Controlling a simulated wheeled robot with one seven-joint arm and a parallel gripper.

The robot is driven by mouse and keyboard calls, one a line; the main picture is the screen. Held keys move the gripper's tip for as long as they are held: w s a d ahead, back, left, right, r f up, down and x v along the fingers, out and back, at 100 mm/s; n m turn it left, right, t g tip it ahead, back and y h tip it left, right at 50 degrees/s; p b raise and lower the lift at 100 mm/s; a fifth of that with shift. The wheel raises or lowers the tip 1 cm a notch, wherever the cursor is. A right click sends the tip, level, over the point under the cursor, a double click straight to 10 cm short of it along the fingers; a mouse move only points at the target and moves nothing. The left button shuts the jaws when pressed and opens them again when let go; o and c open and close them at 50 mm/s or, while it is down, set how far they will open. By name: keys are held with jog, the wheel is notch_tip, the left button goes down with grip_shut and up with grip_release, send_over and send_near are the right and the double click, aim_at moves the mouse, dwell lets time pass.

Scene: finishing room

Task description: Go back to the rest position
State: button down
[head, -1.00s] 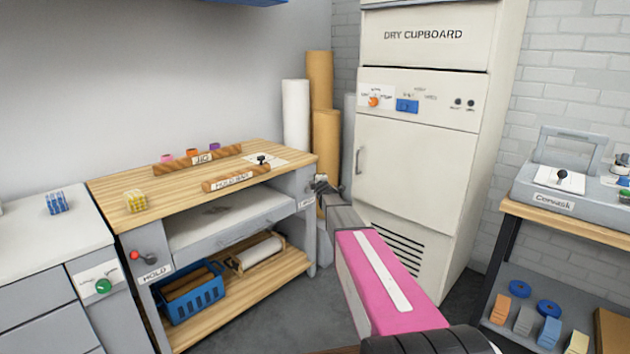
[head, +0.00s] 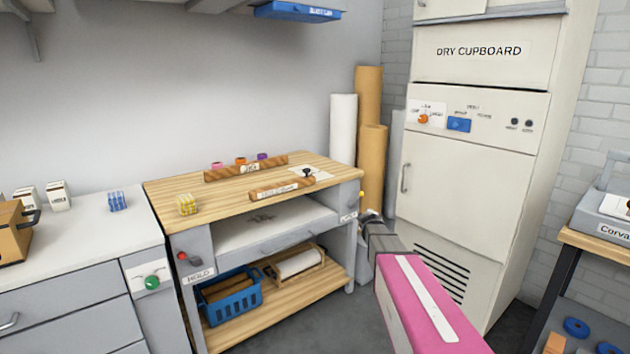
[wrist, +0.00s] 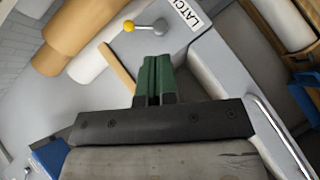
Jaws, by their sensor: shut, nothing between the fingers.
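My gripper shows in the wrist view (wrist: 153,78), its two green fingers shut together with nothing between them. In the head view my pink arm reaches forward to the right end of the wooden-topped bench (head: 165,193), and the gripper's fingertips are too small there to make out. In the wrist view, a lever with a yellow knob (wrist: 129,26) beside a LATCH label (wrist: 187,13) lies just beyond the fingertips. The fingers look apart from the lever.
A blue basket (head: 232,298) sits on the lower shelf. A grey-topped counter (head: 85,243) is at left, another bench (head: 600,246) at right. Dark floor shows between them.

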jog(key=s+a+f+m+g, duration=0.2)
jog(key=s+f+m+g, duration=0.1)
jog(key=s, duration=1)
jog(key=s+a+f+m+g+y, duration=0.1)
jog(key=s+f+m+g, duration=0.3)
jog(key=s, duration=0.9)
jog(key=s+a+f+m+g, duration=0.3)
jog(key=s+g, duration=0.3)
jog(key=s, duration=0.7)
jog(key=shift+a+f+m+y, duration=0.35)
jog(key=shift+a+m+y, duration=0.1)
jog(key=shift+m, duration=0.45)
